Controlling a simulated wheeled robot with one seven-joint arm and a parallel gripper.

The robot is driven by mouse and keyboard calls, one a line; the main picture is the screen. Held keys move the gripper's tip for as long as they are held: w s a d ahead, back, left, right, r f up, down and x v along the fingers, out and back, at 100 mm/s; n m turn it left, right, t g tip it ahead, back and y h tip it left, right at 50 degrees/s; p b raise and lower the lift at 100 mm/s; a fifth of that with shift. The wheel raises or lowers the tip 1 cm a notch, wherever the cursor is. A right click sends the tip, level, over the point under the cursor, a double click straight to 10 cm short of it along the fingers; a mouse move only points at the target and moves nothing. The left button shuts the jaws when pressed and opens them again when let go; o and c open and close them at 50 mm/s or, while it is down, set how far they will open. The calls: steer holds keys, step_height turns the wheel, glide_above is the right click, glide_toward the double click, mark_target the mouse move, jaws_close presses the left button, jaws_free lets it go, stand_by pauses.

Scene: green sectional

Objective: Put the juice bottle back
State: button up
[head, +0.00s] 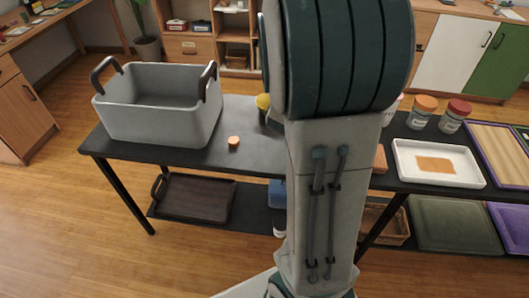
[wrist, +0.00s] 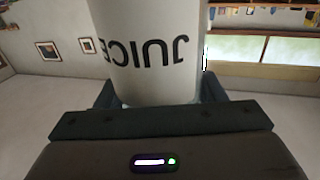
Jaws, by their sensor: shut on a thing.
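A white juice bottle (wrist: 150,50) with dark letters reading "JUICE" fills the upper middle of the wrist view, its letters upside down there. My gripper (wrist: 155,98) is shut on it, with a finger at each side of the bottle. The bottle's ends lie outside the wrist view. In the head view my arm blocks the middle, and neither my gripper nor the held bottle can be made out.
Below are a dark tray (head: 195,203) and a green tray (head: 450,226). Bare tabletop shows around the cap.

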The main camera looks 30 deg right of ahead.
step_height(320, 180, down, 6)
steer(key=b, duration=0.5)
steer(key=shift+a+f+b, duration=0.1)
steer(key=shift+f+b, duration=0.1)
steer(key=shift+b, duration=0.15)
steer(key=w+a+f+b, duration=0.1)
steer(key=w+a+f, duration=0.5)
steer(key=a+f, duration=0.3)
steer(key=shift+w+a+f, duration=0.3)
steer(key=shift+f, duration=0.65)
steer(key=shift+f+b, duration=0.25)
steer(key=shift+b, duration=0.2)
steer(key=o, duration=1.3)
steer(key=shift+r, duration=0.1)
